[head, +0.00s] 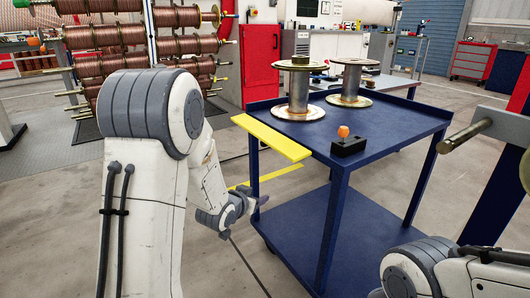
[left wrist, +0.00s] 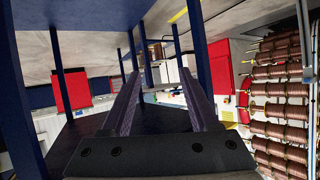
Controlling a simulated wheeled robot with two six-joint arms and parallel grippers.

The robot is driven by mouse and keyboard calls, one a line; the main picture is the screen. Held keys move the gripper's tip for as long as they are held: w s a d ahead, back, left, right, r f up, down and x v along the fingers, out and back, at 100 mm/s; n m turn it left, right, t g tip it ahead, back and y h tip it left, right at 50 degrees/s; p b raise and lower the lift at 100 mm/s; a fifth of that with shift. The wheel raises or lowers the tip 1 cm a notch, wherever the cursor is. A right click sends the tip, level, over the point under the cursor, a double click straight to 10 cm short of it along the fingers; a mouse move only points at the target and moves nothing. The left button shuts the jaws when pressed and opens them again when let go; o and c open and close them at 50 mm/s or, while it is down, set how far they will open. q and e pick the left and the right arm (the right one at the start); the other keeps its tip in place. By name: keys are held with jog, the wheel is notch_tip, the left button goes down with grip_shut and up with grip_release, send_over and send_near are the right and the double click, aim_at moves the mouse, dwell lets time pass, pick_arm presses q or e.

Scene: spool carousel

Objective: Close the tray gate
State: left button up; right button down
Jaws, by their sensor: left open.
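The yellow tray gate (head: 270,137) is at the left end of the blue cart's top tray (head: 385,128). It sticks outward from that end and looks roughly flat rather than upright. My left gripper (head: 256,201) is low beside the cart's left end, below the gate and apart from it. In the left wrist view its two fingers (left wrist: 160,80) are spread with nothing between them. My right gripper is out of view; only part of my right arm shows at the lower right.
Two empty spools (head: 299,90) (head: 351,84) and a black block with an orange knob (head: 348,146) stand on the top tray. A rack of copper spools (head: 150,42) is at the back left. A metal peg (head: 466,135) juts in at the right.

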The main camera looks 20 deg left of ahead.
pick_arm(q)
jog(key=w+a+r+t+h, duration=0.2)
jog(key=w+r+t, duration=0.1)
jog(key=w+t, duration=0.1)
jog(key=m+t+h, duration=0.2)
jog(key=t+h, duration=0.2)
jog(key=t, duration=0.1)
send_near(265, 138)
notch_tip(265, 138, down, 3)
jog(key=w, duration=0.3)
jog(key=shift+y, duration=0.3)
jog(key=b+x, duration=0.1)
jog(key=x, duration=0.2)
jog(key=b+x, duration=0.1)
jog(key=x, duration=0.5)
jog(key=shift+w+a+r+b, duration=0.25)
jog(key=shift+w+a+b, duration=0.05)
jog(key=shift+b, duration=0.1)
grip_shut()
